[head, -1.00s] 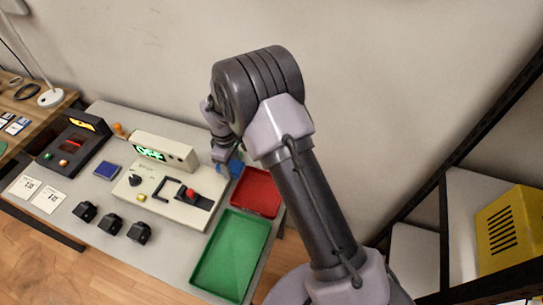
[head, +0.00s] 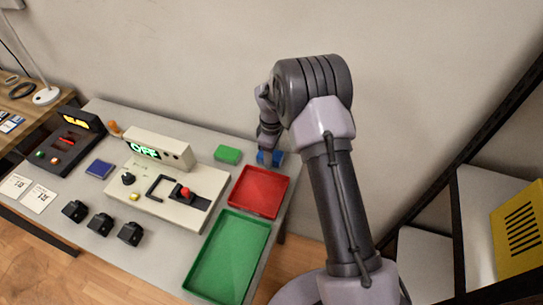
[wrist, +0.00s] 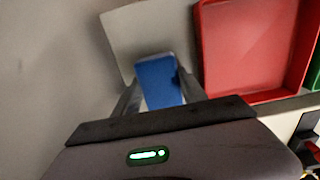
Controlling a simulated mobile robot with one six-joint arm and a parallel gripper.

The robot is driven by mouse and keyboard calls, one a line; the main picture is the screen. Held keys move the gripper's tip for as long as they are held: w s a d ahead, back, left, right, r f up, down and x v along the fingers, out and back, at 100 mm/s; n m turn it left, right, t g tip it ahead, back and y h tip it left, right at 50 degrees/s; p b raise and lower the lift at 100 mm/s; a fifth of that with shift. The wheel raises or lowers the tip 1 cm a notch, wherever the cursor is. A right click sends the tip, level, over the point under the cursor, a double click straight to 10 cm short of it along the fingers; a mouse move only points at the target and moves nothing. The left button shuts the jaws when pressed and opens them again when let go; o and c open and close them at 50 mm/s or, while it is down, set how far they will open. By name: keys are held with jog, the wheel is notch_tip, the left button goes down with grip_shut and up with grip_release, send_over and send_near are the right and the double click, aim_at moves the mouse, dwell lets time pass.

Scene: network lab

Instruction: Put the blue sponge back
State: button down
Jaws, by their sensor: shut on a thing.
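The blue sponge (head: 278,158) is in my gripper (head: 270,150), near the back right corner of the grey table (head: 205,133). In the wrist view the sponge (wrist: 158,80) sits between the two fingers of my gripper (wrist: 156,88), which are shut on it. The sponge is behind the red tray in the head view and beside it in the wrist view. Whether it touches the table top is unclear. A green sponge-like block (head: 228,154) lies on the table to the left of my gripper.
The red tray (head: 258,192) and green tray (head: 228,255) look empty. A beige console (head: 165,190) with a red knob stands left of them. A dark blue pad (head: 100,169) and several black blocks (head: 102,224) lie farther left. A wall is close behind; a shelf with a yellow box (head: 520,238) stands right.

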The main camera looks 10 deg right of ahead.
jog(key=c, duration=0.6)
grip_release()
jog(key=shift+f, duration=0.15)
jog(key=shift+c, duration=0.2)
